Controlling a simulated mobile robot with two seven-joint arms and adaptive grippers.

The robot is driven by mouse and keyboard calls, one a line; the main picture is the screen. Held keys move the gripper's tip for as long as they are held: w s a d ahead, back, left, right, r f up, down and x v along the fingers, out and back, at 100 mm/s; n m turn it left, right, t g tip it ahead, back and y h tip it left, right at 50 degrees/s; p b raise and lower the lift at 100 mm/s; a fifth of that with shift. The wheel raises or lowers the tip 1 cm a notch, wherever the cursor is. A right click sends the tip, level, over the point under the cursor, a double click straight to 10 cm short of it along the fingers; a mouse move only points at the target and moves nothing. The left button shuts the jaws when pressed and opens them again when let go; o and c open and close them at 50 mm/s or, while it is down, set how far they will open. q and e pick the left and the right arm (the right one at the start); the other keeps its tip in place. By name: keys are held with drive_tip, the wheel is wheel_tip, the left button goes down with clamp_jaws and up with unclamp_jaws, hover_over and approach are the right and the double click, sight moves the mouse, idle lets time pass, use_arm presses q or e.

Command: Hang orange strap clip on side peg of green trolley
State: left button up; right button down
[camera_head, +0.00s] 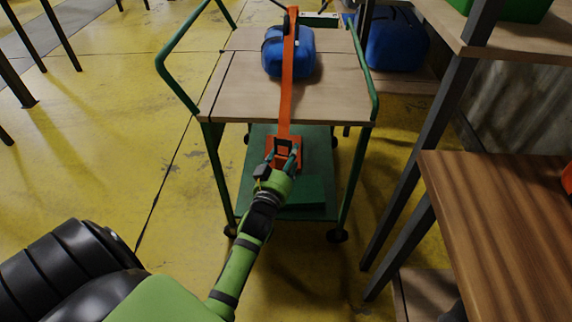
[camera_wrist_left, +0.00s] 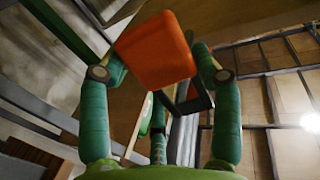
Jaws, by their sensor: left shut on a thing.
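The green trolley (camera_head: 222,172) stands ahead of me with a wooden top shelf and a green lower deck. An orange strap (camera_head: 287,95) runs from the back of the top shelf, over its front edge and down to an orange clip (camera_head: 270,150). My left gripper (camera_head: 281,161) is shut on the clip in front of the trolley, below the top shelf's edge. The left wrist view shows the orange clip (camera_wrist_left: 158,50) between the green fingers, with a dark buckle part (camera_wrist_left: 188,103) beside it. I cannot make out the side peg. My right gripper is not in view.
Another blue bundle (camera_head: 394,40) lies on a shelf behind. A wooden table (camera_head: 500,235) and dark rack posts (camera_head: 425,150) crowd the right. The yellow floor (camera_head: 110,130) left of the trolley is mostly clear.

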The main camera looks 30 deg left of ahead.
use_arm(q)
drive_tip(key=w+a+f+b, duration=0.1)
drive_tip(key=w+a+b, duration=0.2)
drive_tip(key=w, duration=0.3)
drive_tip(key=shift+a, duration=0.3)
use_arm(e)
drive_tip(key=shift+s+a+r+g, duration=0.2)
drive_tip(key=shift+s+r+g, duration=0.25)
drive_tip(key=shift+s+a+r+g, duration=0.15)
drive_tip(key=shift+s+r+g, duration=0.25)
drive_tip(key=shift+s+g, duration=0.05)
use_arm(q)
drive_tip(key=o, duration=1.3)
drive_tip(key=shift+s+f, duration=0.1)
drive_tip(key=shift+s, duration=0.05)
